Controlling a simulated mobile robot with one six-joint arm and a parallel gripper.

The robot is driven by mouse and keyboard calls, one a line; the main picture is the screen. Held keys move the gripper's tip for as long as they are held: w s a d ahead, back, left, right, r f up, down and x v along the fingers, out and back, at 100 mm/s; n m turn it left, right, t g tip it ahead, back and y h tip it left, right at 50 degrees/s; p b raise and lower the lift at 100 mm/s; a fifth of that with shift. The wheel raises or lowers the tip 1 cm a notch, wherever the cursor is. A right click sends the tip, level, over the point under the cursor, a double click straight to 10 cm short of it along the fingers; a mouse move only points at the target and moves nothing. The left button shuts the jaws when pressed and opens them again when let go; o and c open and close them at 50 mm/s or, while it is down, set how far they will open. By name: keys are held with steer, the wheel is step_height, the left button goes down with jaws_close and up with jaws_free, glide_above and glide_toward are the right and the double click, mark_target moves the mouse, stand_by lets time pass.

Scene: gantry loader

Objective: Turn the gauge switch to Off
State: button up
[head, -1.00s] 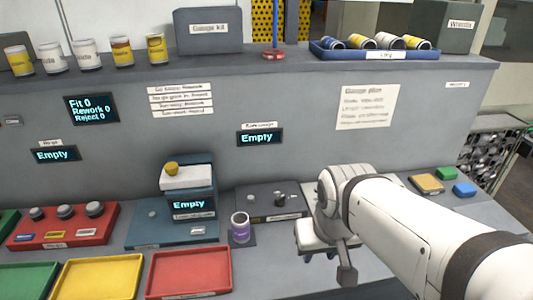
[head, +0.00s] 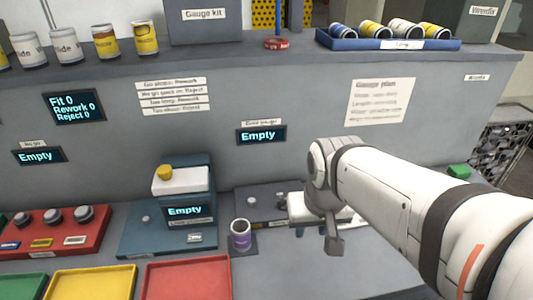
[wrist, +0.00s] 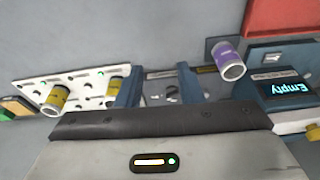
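In the head view a blue gauge unit (head: 170,232) has a lit display (head: 186,211) reading "Empty", a yellow knob (head: 165,172) on top and a small labelled part (head: 195,237) on its base. Right of it a dark grey fixture (head: 262,217) carries small pegs or knobs. I cannot tell which part is the gauge switch. In the wrist view my gripper (wrist: 157,84) is open and empty. Its blue fingers stand apart, with small metal parts (wrist: 172,92) of the fixture showing between them; contact cannot be told. My arm hides part of the fixture.
A purple-labelled can (head: 241,235) stands between gauge unit and fixture, also in the wrist view (wrist: 229,60). A white plate (wrist: 75,88) with yellow cans lies beside the fingers. A red block with knobs (head: 55,235) and coloured trays (head: 187,278) are left.

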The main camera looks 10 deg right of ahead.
steer(key=w+m+g, duration=0.2)
steer(key=w+m, duration=0.4)
steer(key=w, duration=0.6)
steer(key=m, duration=0.5)
glide_above(284, 200)
steer(key=shift+g, duration=0.3)
step_height(284, 200, down, 4)
steer(key=shift+s+f, duration=0.1)
steer(key=shift+f, duration=0.05)
step_height(284, 200, down, 8)
steer(key=shift+r+p, duration=0.1)
steer(key=shift+p, duration=0.3)
jaws_close()
